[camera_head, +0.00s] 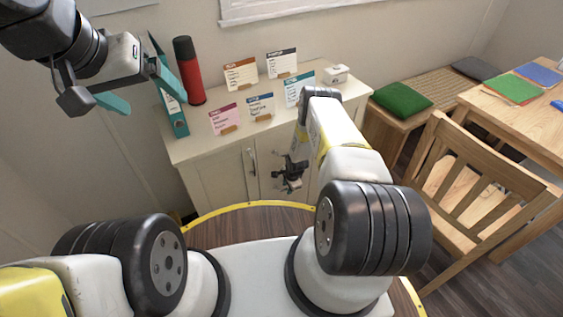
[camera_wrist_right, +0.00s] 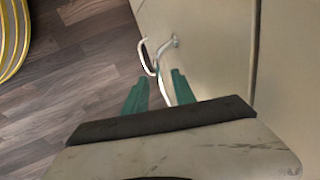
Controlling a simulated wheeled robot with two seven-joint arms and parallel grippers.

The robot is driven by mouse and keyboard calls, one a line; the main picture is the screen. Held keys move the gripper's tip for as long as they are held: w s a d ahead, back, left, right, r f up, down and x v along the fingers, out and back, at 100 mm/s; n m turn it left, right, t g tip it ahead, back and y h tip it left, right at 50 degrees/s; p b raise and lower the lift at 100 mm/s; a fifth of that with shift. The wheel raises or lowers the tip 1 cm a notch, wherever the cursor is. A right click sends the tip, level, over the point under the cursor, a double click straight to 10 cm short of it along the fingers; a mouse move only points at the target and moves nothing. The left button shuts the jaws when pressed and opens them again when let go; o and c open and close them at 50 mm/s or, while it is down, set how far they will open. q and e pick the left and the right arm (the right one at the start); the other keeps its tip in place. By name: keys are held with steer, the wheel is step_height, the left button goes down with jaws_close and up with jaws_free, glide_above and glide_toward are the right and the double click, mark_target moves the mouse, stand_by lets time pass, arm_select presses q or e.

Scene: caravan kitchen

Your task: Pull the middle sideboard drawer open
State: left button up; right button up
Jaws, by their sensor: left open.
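The cream sideboard (camera_head: 215,183) stands against the wall; its front shows panels with a vertical metal handle (camera_head: 250,160). My right arm hides part of the front, and I cannot tell which panel is the middle drawer. My right gripper (camera_head: 288,178) is low at the sideboard front, right of that handle. In the right wrist view its teal fingers (camera_wrist_right: 158,88) are apart, with a curved metal handle (camera_wrist_right: 149,58) at and between their tips; I cannot tell whether they touch it. My left gripper (camera_head: 140,92) is open and empty, raised at the upper left, near the teal binder.
On the sideboard top stand a teal binder (camera_head: 178,122), a red bottle (camera_head: 190,75), several cards such as the orange one (camera_head: 241,74), and a small white box (camera_head: 336,74). A wooden chair (camera_head: 470,190), bench and table fill the right side.

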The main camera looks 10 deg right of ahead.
jaws_close()
stand_by(1.4)
